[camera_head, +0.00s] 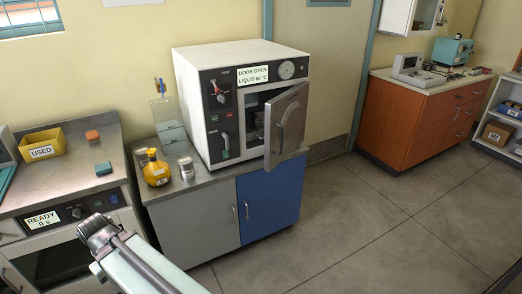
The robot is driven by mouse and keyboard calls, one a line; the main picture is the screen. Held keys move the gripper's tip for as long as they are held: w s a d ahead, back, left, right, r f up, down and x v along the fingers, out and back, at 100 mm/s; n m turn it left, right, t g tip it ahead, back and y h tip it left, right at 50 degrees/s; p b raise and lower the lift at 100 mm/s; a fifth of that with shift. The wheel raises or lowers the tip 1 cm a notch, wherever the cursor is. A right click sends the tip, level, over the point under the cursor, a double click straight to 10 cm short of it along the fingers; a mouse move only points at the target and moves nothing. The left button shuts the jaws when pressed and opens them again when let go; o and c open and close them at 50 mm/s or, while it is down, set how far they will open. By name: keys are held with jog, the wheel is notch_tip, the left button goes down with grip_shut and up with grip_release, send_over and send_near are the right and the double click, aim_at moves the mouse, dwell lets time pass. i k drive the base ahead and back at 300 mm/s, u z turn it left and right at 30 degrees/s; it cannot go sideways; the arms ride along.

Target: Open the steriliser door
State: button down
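The steriliser (195,92) is a white box with a dark front panel, standing on a cabinet in the middle of the view. Its label (253,74) reads "DOOR OPEN" and "LIQUID 60 °C". Its grey metal door (288,124) is hinged on the right and stands ajar, swung outward, with part of the dark chamber (254,115) showing. My arm reaches in from the bottom edge at lower left, in front of the cabinets and well apart from the door. Its end (97,232) is seen from behind, and the fingers cannot be made out.
A yellow bottle (156,170) and a metal can (186,169) stand on the counter left of the steriliser. A machine labelled "READY" (70,213) and a yellow "USED" bin (42,147) are at left. The floor (370,220) at right is clear.

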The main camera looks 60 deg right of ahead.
aim_at(285, 114)
jog(key=i, duration=0.9)
jog(key=u, duration=0.05)
